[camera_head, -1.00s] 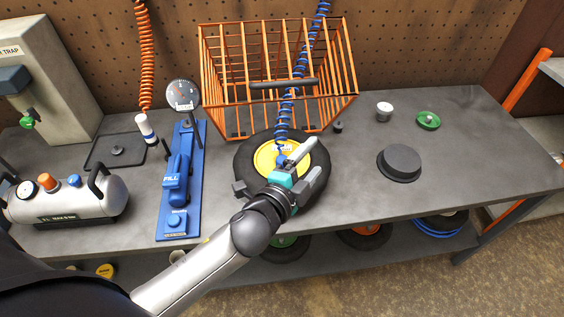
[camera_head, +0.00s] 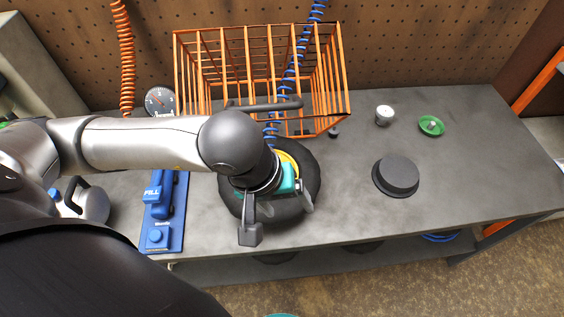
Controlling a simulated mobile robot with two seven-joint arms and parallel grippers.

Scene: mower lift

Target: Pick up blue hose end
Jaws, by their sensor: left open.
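The blue coiled hose (camera_head: 299,52) hangs down in front of the pegboard, through the orange cage, to the black wheel with a yellow hub (camera_head: 290,160). Its lower end is hidden behind my left arm and gripper, so I cannot tell where it lies. No hose shows between the fingers. My right gripper does not show.
The orange wire cage (camera_head: 327,75) stands behind the wheel. A blue FILL device (camera_head: 158,236) and a gauge (camera_head: 160,101) stand left. A black round block (camera_head: 398,176), white cup (camera_head: 384,115) and green dish (camera_head: 431,126) are right. The bench's right end is clear.

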